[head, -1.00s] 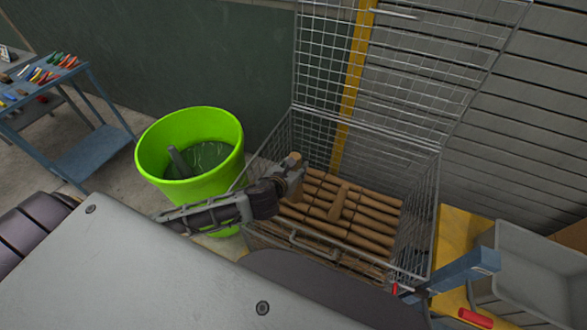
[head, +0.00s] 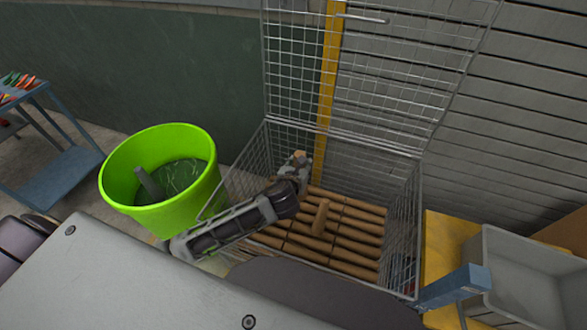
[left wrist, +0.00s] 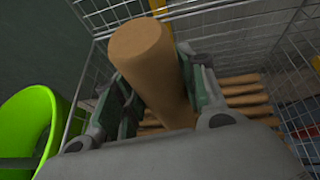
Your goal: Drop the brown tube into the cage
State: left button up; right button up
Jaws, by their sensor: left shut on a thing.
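The brown tube (head: 299,155) is held by my left gripper (head: 300,164), over the open wire cage (head: 268,158). In the left wrist view the tube (left wrist: 143,50) stands up between the two fingers of my left gripper (left wrist: 150,95), which are shut on it. The cage mesh (left wrist: 235,50) shows behind. Several brown tubes lie side by side on the cage floor, and one short tube (head: 321,217) lies across them. Much of the held tube is hidden by the gripper in the head view. My right gripper is not in view.
A bright green bucket (head: 190,215) with a grey stick in it stands left of the cage. The raised mesh lid (head: 400,75) stands at the back. A grey bin (head: 520,290) is at the right. A blue table (head: 65,180) is at the far left.

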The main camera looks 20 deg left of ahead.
pick_arm(q)
jog(key=shift+w+d+r+p, duration=0.2)
jog(key=shift+w+d+p, duration=0.1)
jog(key=shift+w+d, duration=0.7)
jog(key=shift+n+g+y, duration=0.3)
jog(key=shift+n+y, duration=0.2)
jog(key=shift+w+d+f+p, duration=0.25)
jog(key=shift+w+d+p, duration=0.15)
jog(key=shift+w+d, duration=0.2)
jog(key=shift+w+d+f+p, duration=0.2)
jog(key=shift+w+d+p, duration=0.2)
jog(key=shift+w+d, duration=0.15)
jog(key=shift+w+d+f+p, duration=0.25)
jog(key=shift+w+d+p, duration=0.15)
jog(key=shift+w+d, duration=0.2)
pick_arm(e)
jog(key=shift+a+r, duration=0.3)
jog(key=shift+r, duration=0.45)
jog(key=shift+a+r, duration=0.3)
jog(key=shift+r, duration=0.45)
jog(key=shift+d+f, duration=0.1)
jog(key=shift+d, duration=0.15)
